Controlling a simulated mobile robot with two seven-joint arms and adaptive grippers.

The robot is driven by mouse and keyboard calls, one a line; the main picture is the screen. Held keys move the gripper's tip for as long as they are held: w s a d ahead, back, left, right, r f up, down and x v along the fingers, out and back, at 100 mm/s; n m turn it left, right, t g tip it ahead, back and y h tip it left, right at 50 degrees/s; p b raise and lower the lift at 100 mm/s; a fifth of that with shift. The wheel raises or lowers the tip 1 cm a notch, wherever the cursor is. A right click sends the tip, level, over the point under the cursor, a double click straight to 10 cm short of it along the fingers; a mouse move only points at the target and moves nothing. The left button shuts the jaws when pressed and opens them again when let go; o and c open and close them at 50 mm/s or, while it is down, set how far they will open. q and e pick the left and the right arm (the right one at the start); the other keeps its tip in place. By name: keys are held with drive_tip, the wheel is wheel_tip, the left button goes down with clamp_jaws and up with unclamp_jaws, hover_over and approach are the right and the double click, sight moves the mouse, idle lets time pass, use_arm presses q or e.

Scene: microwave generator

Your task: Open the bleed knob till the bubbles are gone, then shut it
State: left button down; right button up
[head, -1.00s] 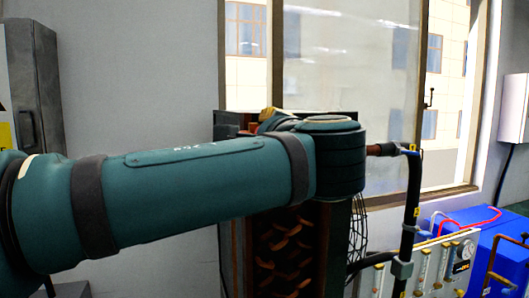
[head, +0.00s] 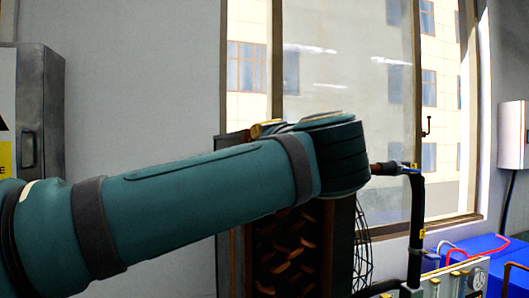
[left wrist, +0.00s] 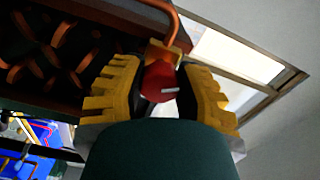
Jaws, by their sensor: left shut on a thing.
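In the left wrist view a round red knob (left wrist: 160,82) with a small pale mark sits on a copper-coloured pipe fitting (left wrist: 165,52). My left gripper (left wrist: 158,88) has its yellow ridged fingers on both sides of the knob and is shut on it. In the head view my left arm crosses from the left and ends in front of a dark cabinet (head: 300,255) with copper-coloured coils. The arm hides the knob and most of that gripper there. No bubbles can be made out. My right gripper is in neither view.
A black pipe (head: 416,215) stands right of the cabinet, before a window (head: 345,70). A panel with gauges (head: 458,282) and blue boxes (head: 470,250) are at the lower right. A grey metal box (head: 45,110) hangs on the left wall.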

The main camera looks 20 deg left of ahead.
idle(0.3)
use_arm(q)
drive_tip(key=c, duration=0.6)
unclamp_jaws()
drive_tip(key=shift+w+d, duration=0.15)
drive_tip(key=v, duration=1.2)
